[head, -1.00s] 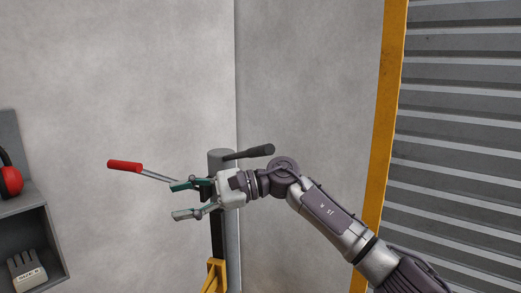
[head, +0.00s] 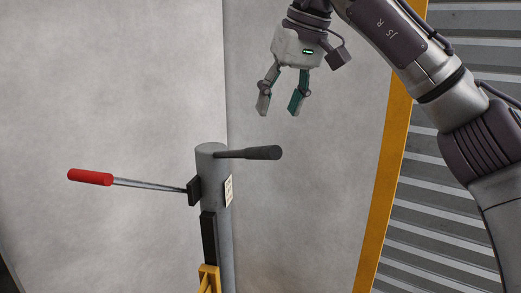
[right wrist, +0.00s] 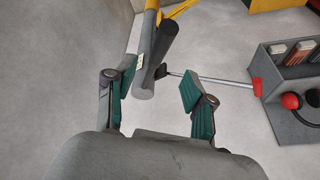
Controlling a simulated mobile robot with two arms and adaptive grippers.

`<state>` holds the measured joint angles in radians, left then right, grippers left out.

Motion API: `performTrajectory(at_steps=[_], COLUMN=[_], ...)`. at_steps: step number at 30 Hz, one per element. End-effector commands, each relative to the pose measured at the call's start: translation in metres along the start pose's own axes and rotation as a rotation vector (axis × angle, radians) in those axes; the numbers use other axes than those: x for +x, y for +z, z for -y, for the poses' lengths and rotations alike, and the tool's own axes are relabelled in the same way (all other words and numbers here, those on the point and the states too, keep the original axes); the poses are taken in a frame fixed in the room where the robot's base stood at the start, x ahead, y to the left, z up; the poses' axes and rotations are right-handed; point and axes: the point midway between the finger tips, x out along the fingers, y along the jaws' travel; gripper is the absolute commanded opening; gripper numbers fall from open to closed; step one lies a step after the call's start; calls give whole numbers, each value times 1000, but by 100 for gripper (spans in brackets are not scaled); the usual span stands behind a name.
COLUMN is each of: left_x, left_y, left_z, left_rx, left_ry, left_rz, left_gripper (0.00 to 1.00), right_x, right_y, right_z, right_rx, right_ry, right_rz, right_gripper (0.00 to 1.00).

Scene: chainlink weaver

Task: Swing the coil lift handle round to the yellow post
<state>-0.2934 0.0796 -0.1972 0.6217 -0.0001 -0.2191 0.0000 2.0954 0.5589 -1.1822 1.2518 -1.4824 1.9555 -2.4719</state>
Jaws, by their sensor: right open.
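A grey round post (head: 211,165) stands in front of the wall corner. A black-gripped handle (head: 262,153) sticks out to the right from its top. A lever with a red grip (head: 90,177) sticks out to the left from a dark block on the post. I cannot tell which is the coil lift handle. My right gripper (head: 280,104) is open and empty, pointing down, above and apart from the black handle. In the right wrist view the black handle (right wrist: 174,40) and red grip (right wrist: 257,86) show beyond the fingers. My left gripper is not in view.
A yellow upright (head: 389,150) edges the slatted grey shutter (head: 440,235) at the right. A yellow bracket (head: 209,273) is low on the post. The right wrist view shows a grey shelf (right wrist: 268,75) holding red earmuffs (right wrist: 291,101).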

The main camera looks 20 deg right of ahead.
Motion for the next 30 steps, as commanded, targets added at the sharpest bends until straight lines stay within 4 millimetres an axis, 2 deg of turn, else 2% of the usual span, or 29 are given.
performTrajectory(at_steps=[1, 3, 6, 11, 15, 20, 30], left_x=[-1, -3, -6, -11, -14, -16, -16], left_y=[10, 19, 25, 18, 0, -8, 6], left_z=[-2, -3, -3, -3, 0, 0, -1], left_rx=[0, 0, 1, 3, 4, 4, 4], left_ry=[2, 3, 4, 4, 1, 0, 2], left_rz=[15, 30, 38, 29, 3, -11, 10], left_gripper=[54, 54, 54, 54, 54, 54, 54], right_x=[12, 26, 48, 80, 100, 114, 117], right_y=[1, 0, 0, 0, 0, 0, 0], right_z=[-1, 0, 0, 1, 1, 1, 1], right_rx=[0, 0, 1, 1, 2, 2, 2], right_ry=[0, -1, -2, -3, -4, -4, -5], right_rz=[4, 5, 5, 5, 2, 1, 0], right_gripper=[54, 54, 54, 54, 54, 54, 52])
